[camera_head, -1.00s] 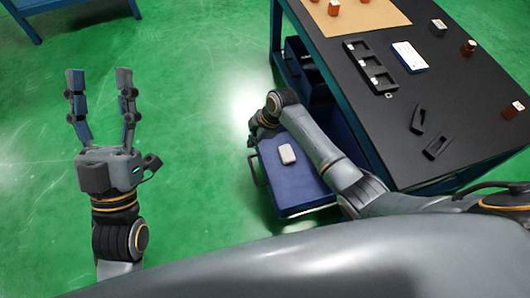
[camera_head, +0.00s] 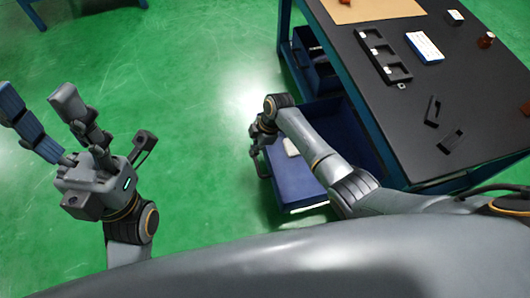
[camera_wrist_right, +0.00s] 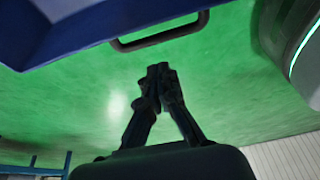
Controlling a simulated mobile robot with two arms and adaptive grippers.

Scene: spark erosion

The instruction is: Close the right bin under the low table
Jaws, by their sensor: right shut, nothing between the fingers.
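The right bin (camera_head: 292,192) is a blue drawer pulled out from under the low table (camera_head: 425,110). My right gripper (camera_head: 257,142) is at the bin's front, mostly hidden in the head view. In the right wrist view, my right gripper (camera_wrist_right: 158,72) is shut and empty, with the handle (camera_wrist_right: 160,38) just beyond the fingertips, apart from them. My left gripper (camera_head: 34,95) is open and empty over the floor at the left.
Another blue bin (camera_head: 312,62) sits under the table further back. The tabletop holds a black tray (camera_head: 383,57), a white box (camera_head: 425,47), dark parts (camera_head: 450,140) and small bottles (camera_head: 487,40). The green floor (camera_head: 200,130) left of the bin is clear.

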